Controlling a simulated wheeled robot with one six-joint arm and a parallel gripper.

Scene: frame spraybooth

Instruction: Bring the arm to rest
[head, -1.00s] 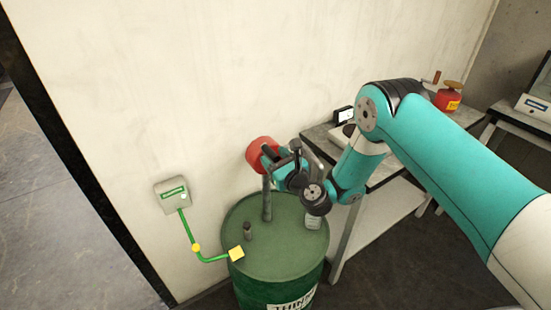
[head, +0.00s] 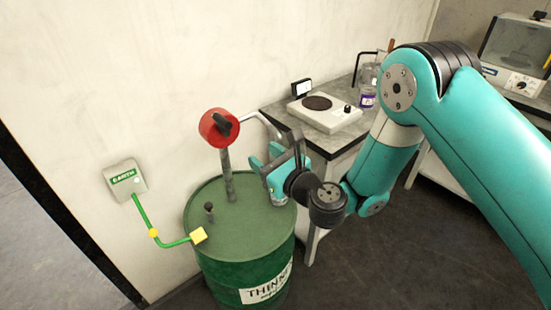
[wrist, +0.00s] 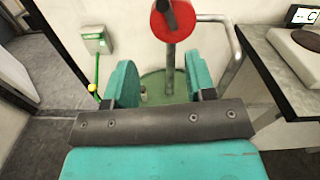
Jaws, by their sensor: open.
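My gripper (head: 266,167) is in the head view, just right of the red pump head and above the right side of the green drum (head: 240,222). In the wrist view its two teal fingers (wrist: 157,84) stand apart with nothing between them. The arm is bent, with the forearm reaching down and left from the upper right. The red pump head (head: 219,128) tops a grey pipe on the drum; it also shows beyond the fingers in the wrist view (wrist: 173,18). I cannot tell how far the fingers are from the pump's grey spout pipe.
A wall box (head: 126,178) has a green cable running to a yellow clamp (head: 198,235) at the drum's rim. A bench (head: 350,133) right of the drum holds a white hotplate (head: 324,112) and a jar (head: 367,97). Bare floor lies at the lower right.

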